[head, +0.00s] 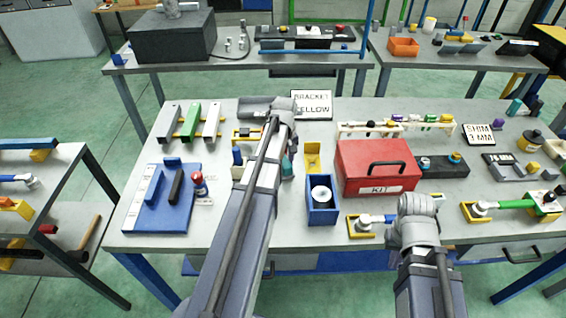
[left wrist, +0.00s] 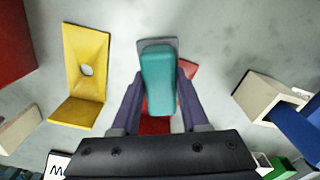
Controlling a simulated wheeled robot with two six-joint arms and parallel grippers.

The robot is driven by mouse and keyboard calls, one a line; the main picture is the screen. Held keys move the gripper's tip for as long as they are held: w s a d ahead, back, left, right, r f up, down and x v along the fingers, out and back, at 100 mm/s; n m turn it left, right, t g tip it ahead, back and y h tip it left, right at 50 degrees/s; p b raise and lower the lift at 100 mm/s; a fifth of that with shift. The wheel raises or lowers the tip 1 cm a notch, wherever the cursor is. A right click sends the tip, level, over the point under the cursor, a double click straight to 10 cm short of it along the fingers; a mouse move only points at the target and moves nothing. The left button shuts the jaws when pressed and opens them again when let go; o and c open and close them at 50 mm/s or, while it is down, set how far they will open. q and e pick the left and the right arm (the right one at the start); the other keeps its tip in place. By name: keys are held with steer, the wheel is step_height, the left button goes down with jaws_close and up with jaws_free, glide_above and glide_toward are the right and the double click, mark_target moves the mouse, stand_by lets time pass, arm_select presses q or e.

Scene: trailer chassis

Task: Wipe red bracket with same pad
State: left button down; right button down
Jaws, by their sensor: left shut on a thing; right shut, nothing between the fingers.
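My left gripper (left wrist: 160,100) is shut on a teal pad (left wrist: 160,80), one finger on each side. The pad also shows in the head view (head: 288,167), beside my left arm. The red bracket (left wrist: 187,70) lies beneath the pad in the left wrist view. Only parts of it show, at the pad's upper right and below it. I cannot tell whether the pad touches it. In the head view my left arm hides the red bracket. A yellow bracket (left wrist: 84,70) stands to the left in the left wrist view, and in the head view (head: 312,157). My right gripper's fingers are not visible.
A red kit box (head: 375,167) stands right of the yellow bracket, with a blue bin (head: 322,210) holding a white roll in front. A sign (head: 312,104) stands behind. A blue board (head: 157,215) with tools lies at the left. Several items crowd the right side.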

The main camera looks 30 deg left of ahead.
mark_target(284, 161)
arm_select(q)
steer(key=shift+r+p, duration=2.95)
steer(key=shift+r, duration=0.1)
step_height(284, 161, up, 3)
steer(key=p, duration=0.3)
steer(key=shift+d, duration=0.1)
